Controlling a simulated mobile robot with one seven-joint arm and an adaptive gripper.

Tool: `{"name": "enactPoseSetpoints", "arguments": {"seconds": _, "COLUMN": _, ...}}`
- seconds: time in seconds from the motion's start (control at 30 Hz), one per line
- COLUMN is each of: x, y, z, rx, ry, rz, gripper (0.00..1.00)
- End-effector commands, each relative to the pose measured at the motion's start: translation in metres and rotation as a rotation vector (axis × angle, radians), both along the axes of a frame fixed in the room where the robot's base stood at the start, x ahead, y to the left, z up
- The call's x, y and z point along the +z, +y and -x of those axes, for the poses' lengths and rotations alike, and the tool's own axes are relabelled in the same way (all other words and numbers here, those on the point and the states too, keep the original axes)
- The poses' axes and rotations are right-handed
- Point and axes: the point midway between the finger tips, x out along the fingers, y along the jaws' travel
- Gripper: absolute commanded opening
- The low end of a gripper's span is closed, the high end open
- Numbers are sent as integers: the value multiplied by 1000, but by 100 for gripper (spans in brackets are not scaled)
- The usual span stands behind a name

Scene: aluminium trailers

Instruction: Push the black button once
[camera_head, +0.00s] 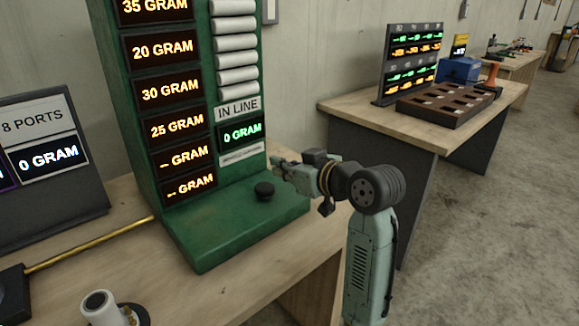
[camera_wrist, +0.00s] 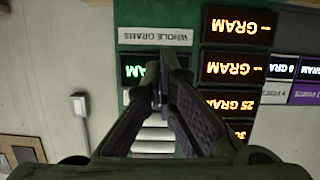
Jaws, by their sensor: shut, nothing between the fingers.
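The black button (camera_head: 264,191) is a small round knob on the flat green base of the green display stand (camera_head: 189,225) in the head view. My gripper (camera_head: 277,165) is shut and empty. In the head view it is above and slightly right of the button, apart from it, pointing left toward the stand's face. In the wrist view the shut fingers (camera_wrist: 164,80) are in front of the stand's panel, which appears upside down. I cannot see the button in the wrist view.
The stand carries orange GRAM displays (camera_head: 177,127) and white rolls (camera_head: 236,55). A dark 8 PORTS panel (camera_head: 75,190) and a brass rod (camera_head: 90,243) are at left. A second table (camera_head: 345,106) with a brown tray (camera_head: 445,104) is at right. Concrete floor is free at lower right.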

Motion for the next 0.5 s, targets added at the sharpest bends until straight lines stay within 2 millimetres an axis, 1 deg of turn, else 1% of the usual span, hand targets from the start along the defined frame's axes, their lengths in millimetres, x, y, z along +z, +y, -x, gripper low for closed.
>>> {"name": "enactPoseSetpoints", "arguments": {"seconds": 0.03, "x": -2, "y": 8, "z": -9, "rx": 3, "ry": 5, "rz": -2, "gripper": 0}}
{"name": "enactPoseSetpoints", "arguments": {"seconds": 0.23, "x": -13, "y": 32, "z": -42, "rx": 2, "ry": 4, "rz": 0, "gripper": 0}}
{"name": "enactPoseSetpoints", "arguments": {"seconds": 0.3, "x": -27, "y": 28, "z": -41, "rx": -2, "ry": 6, "rz": -3, "gripper": 0}}
{"name": "enactPoseSetpoints", "arguments": {"seconds": 0.4, "x": -40, "y": 28, "z": -41, "rx": -2, "ry": 4, "rz": -3, "gripper": 0}}
{"name": "enactPoseSetpoints", "arguments": {"seconds": 0.5, "x": -49, "y": 28, "z": -41, "rx": -1, "ry": 3, "rz": 0, "gripper": 0}}
